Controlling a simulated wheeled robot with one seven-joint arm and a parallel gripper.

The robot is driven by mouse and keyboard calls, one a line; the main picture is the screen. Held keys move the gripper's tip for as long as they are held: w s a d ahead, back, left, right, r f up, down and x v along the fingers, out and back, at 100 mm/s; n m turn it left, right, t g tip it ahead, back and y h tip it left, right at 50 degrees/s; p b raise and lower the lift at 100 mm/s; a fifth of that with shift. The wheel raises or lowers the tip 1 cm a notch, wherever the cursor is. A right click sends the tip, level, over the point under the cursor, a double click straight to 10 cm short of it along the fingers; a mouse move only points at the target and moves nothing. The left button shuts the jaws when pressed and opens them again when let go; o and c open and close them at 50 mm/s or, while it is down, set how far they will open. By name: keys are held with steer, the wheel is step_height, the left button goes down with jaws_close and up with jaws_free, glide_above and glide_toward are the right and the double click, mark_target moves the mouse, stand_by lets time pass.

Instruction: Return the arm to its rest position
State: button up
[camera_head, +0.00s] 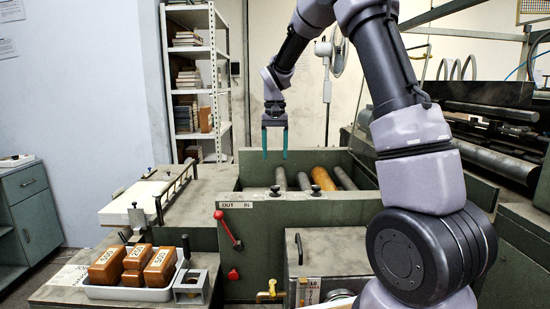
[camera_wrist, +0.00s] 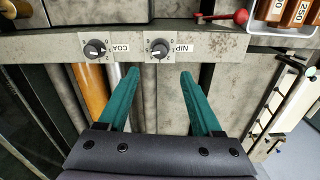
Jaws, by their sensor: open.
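My gripper (camera_head: 275,153) hangs from my arm above the feeder's roller trough in the head view, with its two teal fingers pointing down. In the wrist view my gripper (camera_wrist: 153,80) shows its fingers spread apart with nothing between them. My arm rises from the lower right, bends over at the top and comes down to the gripper. The green feeder (camera_head: 345,211) is below, with several rollers inside, one of them orange (camera_head: 323,179). Two black knobs (camera_wrist: 95,49) (camera_wrist: 159,49) on a panel lie beyond the fingertips in the wrist view.
A white tray (camera_head: 128,292) with orange-brown weights (camera_head: 109,264) stands at the lower left. A red-handled lever (camera_head: 228,230) sticks out of the feeder's front. A white shelf (camera_head: 221,75) stands behind. Dark machinery (camera_head: 490,110) fills the right. The air around the gripper looks clear.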

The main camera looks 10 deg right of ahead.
steer(key=s+d+r+t+y, duration=0.1)
steer(key=s+d+r+t, duration=0.25)
steer(key=s+r, duration=0.9)
steer(key=s+d+r+m+t+y, duration=0.1)
steer(key=s+d+t, duration=0.1)
steer(key=s, duration=1.4)
steer(key=shift+s+d+r+t, duration=0.2)
steer(key=shift+s+t, duration=0.15)
steer(key=shift+t, duration=0.5)
